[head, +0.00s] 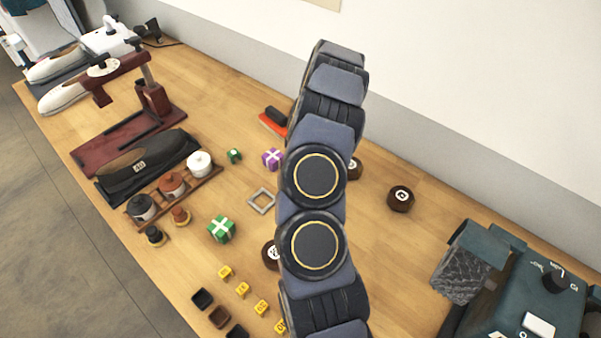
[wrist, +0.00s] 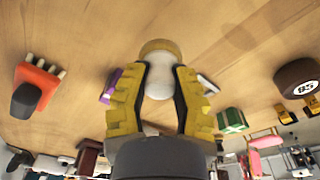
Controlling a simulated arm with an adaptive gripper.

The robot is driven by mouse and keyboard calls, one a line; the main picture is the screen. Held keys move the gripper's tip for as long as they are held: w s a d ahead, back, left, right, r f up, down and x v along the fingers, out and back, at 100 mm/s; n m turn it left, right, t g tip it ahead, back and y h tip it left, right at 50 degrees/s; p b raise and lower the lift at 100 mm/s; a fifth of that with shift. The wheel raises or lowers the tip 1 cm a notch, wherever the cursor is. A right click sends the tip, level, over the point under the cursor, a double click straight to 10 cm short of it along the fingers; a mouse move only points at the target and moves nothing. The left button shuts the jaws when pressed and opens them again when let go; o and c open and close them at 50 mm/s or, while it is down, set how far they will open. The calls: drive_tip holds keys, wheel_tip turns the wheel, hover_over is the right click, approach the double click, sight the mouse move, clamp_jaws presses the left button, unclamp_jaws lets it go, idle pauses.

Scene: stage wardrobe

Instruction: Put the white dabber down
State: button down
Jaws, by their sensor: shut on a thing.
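My gripper (wrist: 160,85) is shut on the white dabber (wrist: 157,82) in the wrist view. The dabber's pale body sits between the two yellow fingers, and its wider tan end points away from my gripper toward the wooden table. I cannot tell whether that end touches the table. In the head view my arm hides both the gripper and the dabber. A black dabber (head: 155,237) and a brown dabber (head: 180,216) stand beside a wooden rack (head: 203,182) with several jars, one of them white-topped (head: 199,162).
Around my gripper lie an orange brush (wrist: 38,88), a purple box (wrist: 110,85), a grey square frame (head: 262,200), a green box (wrist: 232,120) and a brown disc (wrist: 297,80). Yellow cubes (head: 242,289) lie near the front. A teal machine (head: 530,295) stands at right.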

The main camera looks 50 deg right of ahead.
drive_tip(key=shift+f, duration=1.55)
drive_tip(key=c, duration=1)
unclamp_jaws()
drive_tip(key=shift+f, duration=0.1)
drive_tip(key=shift+o, duration=0.2)
